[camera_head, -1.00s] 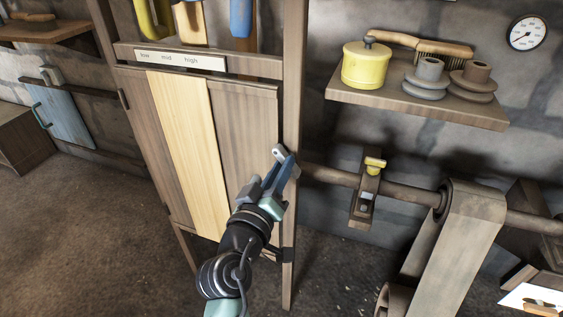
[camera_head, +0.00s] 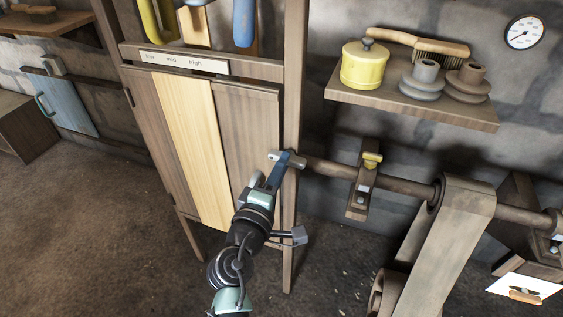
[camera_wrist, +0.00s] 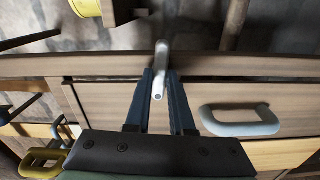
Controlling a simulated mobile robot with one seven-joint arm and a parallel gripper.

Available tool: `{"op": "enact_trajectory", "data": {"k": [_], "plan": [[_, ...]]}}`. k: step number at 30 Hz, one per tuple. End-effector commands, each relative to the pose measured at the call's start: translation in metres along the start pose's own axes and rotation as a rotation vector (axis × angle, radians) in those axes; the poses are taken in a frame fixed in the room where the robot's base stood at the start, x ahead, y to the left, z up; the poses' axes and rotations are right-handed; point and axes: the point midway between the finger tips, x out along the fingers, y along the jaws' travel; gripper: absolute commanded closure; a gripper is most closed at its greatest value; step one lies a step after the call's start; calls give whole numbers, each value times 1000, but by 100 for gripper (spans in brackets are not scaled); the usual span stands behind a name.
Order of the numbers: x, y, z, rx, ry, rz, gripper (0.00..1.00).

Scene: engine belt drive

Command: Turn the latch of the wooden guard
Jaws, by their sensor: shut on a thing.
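The wooden guard (camera_head: 250,130) is a brown plank panel with a pale middle board, closed in its frame in the head view. Its small grey metal latch (camera_head: 294,160) sits at the guard's right edge by the upright post and lies roughly level, pointing sideways. In the wrist view the latch (camera_wrist: 161,55) is a pale bar between the fingertips. My gripper (camera_head: 282,166) reaches up from below and is shut on the latch; the blue fingers (camera_wrist: 160,78) lie on both sides of it. The fingers partly hide the latch in the head view.
A label strip (camera_head: 184,62) and coloured handles (camera_head: 243,22) are above the guard. To the right are a shaft (camera_head: 330,168) with a yellow-topped bracket (camera_head: 363,185), a belt (camera_head: 450,240), and a shelf (camera_head: 410,113) with a yellow canister (camera_head: 364,66), a brush and pulleys.

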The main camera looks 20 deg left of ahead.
Motion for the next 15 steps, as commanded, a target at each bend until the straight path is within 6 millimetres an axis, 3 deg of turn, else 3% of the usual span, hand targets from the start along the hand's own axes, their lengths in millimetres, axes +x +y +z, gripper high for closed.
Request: {"op": "enact_trajectory", "data": {"k": [15], "plan": [[0,-1,0,-79,0,-2,100]]}}
